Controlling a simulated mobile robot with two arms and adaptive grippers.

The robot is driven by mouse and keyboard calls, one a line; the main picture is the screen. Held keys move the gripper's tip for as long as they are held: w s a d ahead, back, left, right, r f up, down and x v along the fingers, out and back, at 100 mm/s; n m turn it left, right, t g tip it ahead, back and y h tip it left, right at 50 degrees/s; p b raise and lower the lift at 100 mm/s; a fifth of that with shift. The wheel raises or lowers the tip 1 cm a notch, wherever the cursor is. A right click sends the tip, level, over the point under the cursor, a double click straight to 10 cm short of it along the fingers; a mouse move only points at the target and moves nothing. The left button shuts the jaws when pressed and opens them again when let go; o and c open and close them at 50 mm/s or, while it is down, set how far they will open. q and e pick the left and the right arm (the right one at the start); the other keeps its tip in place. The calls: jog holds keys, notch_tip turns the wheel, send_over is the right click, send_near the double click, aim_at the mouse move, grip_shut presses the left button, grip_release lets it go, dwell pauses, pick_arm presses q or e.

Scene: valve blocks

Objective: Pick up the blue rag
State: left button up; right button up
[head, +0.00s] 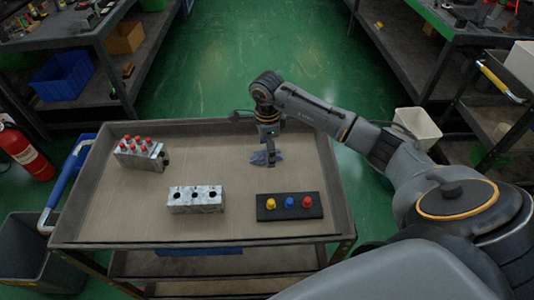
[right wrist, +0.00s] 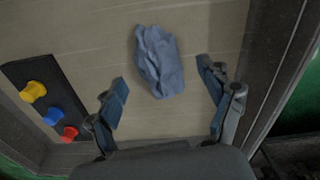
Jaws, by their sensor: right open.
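The blue rag (right wrist: 158,62) lies crumpled on the cart top in the right wrist view, ahead of and between my open fingers. In the head view the rag (head: 259,158) is partly hidden by my right gripper. My right gripper (right wrist: 166,98) is open and empty, its two fingers spread to either side of the near end of the rag and apart from it. In the head view my right gripper (head: 269,157) points down over the rag near the back right of the cart. My left gripper is not in view.
A black board (head: 290,207) with yellow, blue and red knobs is at the front right. A metal block with three holes (head: 196,199) is at the front middle. A block with several red-topped valves (head: 140,153) is at the left. The cart (head: 230,244) has raised edges.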

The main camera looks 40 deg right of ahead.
jog(key=shift+f, duration=0.35)
jog(key=c, duration=1.2)
jog(key=shift+r, duration=0.15)
jog(key=shift+r, duration=0.25)
notch_tip(320, 180, up, 2)
jog(key=shift+r+b, duration=0.2)
jog(key=shift+b, duration=0.3)
jog(key=a+r, duration=0.3)
jog(key=a, duration=0.1)
jog(key=a+r+b, duration=0.1)
jog(key=a+r, duration=0.2)
jog(key=a, duration=0.2)
jog(key=s+a+r, duration=0.1)
jog(key=a+r, duration=0.3)
jog(key=a, duration=0.1)
jog(key=shift+s, duration=0.1)
